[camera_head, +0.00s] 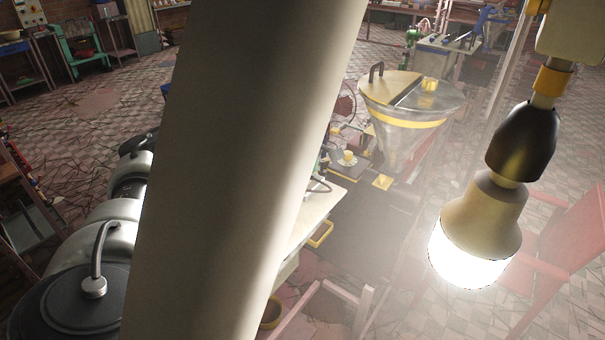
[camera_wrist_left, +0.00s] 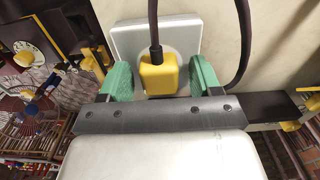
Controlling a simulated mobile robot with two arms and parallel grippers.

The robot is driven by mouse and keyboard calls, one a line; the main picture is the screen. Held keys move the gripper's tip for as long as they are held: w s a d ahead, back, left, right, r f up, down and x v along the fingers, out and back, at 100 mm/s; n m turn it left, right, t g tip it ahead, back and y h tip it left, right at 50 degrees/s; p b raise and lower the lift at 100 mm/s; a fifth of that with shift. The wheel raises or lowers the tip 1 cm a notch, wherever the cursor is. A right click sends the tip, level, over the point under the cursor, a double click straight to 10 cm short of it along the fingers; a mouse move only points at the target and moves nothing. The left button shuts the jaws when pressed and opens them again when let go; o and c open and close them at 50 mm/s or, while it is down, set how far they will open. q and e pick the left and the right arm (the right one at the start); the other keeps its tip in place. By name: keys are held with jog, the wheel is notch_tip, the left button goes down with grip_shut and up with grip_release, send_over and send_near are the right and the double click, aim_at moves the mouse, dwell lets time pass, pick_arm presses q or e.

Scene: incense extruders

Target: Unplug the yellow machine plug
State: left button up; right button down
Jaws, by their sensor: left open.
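In the left wrist view, the yellow plug (camera_wrist_left: 158,73) sits at a white square socket plate (camera_wrist_left: 125,40) on a pale surface. A dark cable (camera_wrist_left: 153,22) rises from the plug. My left gripper (camera_wrist_left: 162,78) is open, with one green finger on each side of the plug. A gap shows beside the plug; I cannot tell whether either finger touches it. In the head view the plug and my left gripper are out of sight. My right gripper is in neither view.
A broad pale column (camera_head: 235,170) blocks the middle of the head view. A glowing lamp (camera_head: 480,228) hangs at the right. Behind stands a metal hopper with a yellow band (camera_head: 400,115). A second dark cable (camera_wrist_left: 245,45) curves down right of the socket plate.

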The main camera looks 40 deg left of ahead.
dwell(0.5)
pick_arm(q)
grip_shut()
jog(key=shift+r+p, duration=2.3)
jog(key=shift+r, duration=0.75)
